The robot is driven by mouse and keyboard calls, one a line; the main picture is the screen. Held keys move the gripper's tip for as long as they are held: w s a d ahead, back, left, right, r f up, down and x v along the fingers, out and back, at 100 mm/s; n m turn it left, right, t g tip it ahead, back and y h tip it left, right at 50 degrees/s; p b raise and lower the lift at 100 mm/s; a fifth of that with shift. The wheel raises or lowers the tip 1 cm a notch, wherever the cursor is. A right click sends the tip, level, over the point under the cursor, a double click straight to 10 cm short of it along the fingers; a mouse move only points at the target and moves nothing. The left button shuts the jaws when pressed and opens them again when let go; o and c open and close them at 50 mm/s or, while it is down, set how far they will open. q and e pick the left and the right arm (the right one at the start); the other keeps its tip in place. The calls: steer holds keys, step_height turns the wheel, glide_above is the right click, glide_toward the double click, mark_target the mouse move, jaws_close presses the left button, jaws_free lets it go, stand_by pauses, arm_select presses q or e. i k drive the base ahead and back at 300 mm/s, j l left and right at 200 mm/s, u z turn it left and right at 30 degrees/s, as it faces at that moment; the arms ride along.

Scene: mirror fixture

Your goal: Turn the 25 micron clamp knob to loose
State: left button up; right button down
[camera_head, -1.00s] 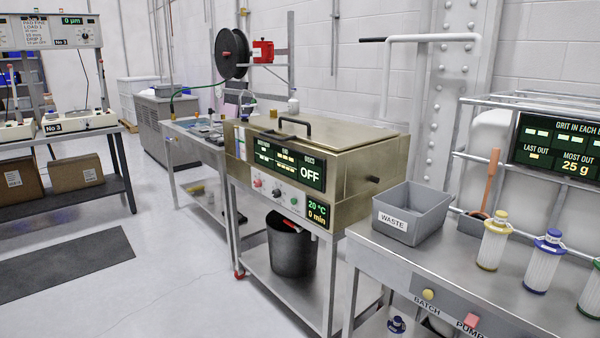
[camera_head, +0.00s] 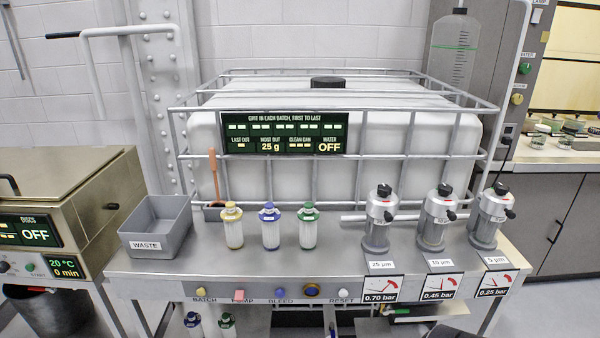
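The 25 µm filter housing (camera_head: 377,234) stands upright on the steel bench, leftmost of three similar metal housings. It has a black knob on top (camera_head: 383,190) and a smaller black knob on its side (camera_head: 388,215). I cannot tell from here whether the clamp is tight or loose. Its label (camera_head: 381,265) reads 25 µm, and the gauge panel below (camera_head: 381,288) reads 0.70 bar. The 10 µm housing (camera_head: 436,218) and the 5 µm housing (camera_head: 489,218) stand to its right. Neither of my grippers can be made out in the view.
Three capped filter cartridges (camera_head: 270,228) stand left of the housings, beside a grey waste bin (camera_head: 156,226). A caged white tank (camera_head: 335,170) with a display stands behind. Buttons line the bench front. Bare bench top (camera_head: 300,264) lies in front of the cartridges.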

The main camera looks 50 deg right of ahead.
mark_target(384, 189)
steer(key=z, duration=2.6)
